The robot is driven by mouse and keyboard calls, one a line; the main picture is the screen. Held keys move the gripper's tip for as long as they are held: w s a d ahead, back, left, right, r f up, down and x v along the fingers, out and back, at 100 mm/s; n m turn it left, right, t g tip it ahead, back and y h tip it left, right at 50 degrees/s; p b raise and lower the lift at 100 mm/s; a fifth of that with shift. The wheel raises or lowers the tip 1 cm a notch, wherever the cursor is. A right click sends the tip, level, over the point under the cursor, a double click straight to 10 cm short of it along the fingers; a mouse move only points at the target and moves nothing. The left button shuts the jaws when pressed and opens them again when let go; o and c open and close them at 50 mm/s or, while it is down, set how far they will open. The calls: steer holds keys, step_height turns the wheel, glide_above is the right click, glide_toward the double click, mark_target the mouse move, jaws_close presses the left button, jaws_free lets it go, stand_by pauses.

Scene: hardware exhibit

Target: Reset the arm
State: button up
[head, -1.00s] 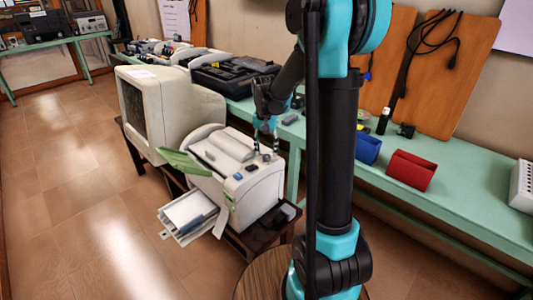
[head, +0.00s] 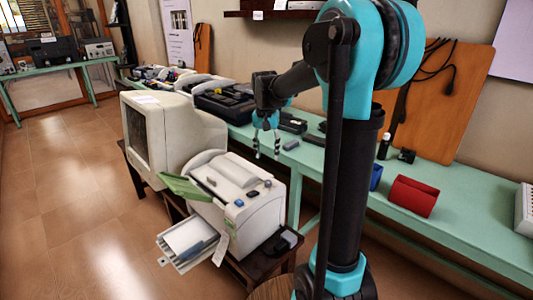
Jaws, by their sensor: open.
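My arm, teal and black, rises through the right half of the head view and bends over to the left at the top. My gripper (head: 267,154) hangs from its end, fingers pointing down, above and behind the right rear of the white printer (head: 245,205). Its two fingertips are apart with nothing between them.
An old monitor (head: 170,138) stands left of the printer on a low dark table. A green bench (head: 462,226) along the wall holds a red holder (head: 413,196), a blue one (head: 375,177) and a black case (head: 225,105). Open tiled floor (head: 75,225) lies left.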

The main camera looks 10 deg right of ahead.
steer(key=s+d+f+n+t, duration=0.2)
steer(key=s+f, duration=0.5)
steer(key=s, duration=0.4)
steer(key=s+d+f+n+t, duration=0.2)
steer(key=s+f, duration=0.5)
steer(key=s, duration=0.4)
steer(key=shift+s+d+f, duration=0.35)
steer(key=shift+d, duration=0.1)
stand_by(0.3)
